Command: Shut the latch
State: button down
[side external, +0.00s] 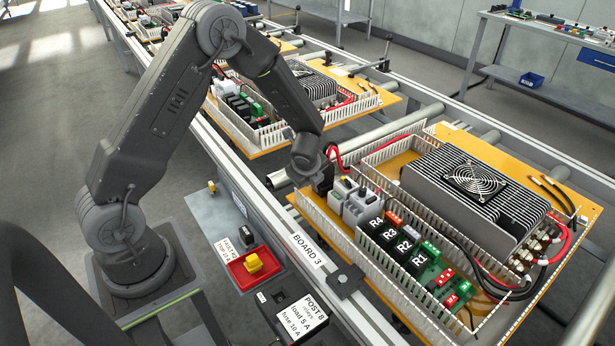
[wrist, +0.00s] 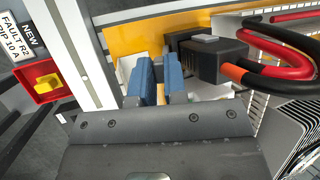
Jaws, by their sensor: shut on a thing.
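My gripper (wrist: 161,72) has two blue fingers close together, with a narrow gap between them. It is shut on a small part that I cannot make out. A black connector block (wrist: 200,60) with a grey top piece sits just right of the fingers, with black and red cables leaving it. I cannot tell whether the right finger touches it. In the side external view my gripper (side external: 321,180) is low at the left corner of the nearest board (side external: 440,130), where my wrist hides most of the block. I cannot clearly make out the latch in either view.
Slotted white duct walls (side external: 330,222) edge the board. Grey modules (side external: 357,208) and black relays (side external: 398,243) stand right of my gripper. A finned heat sink with a fan (side external: 474,180) is farther right. A red tray with a yellow relay (side external: 254,263) sits on the near panel.

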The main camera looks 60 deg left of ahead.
jog(key=shift+w+g, duration=0.35)
jog(key=shift+g, duration=0.35)
jog(key=c, duration=1.1)
grip_release()
jog(key=shift+r, duration=0.1)
jog(key=shift+c, duration=0.2)
jog(key=shift+s, duration=0.1)
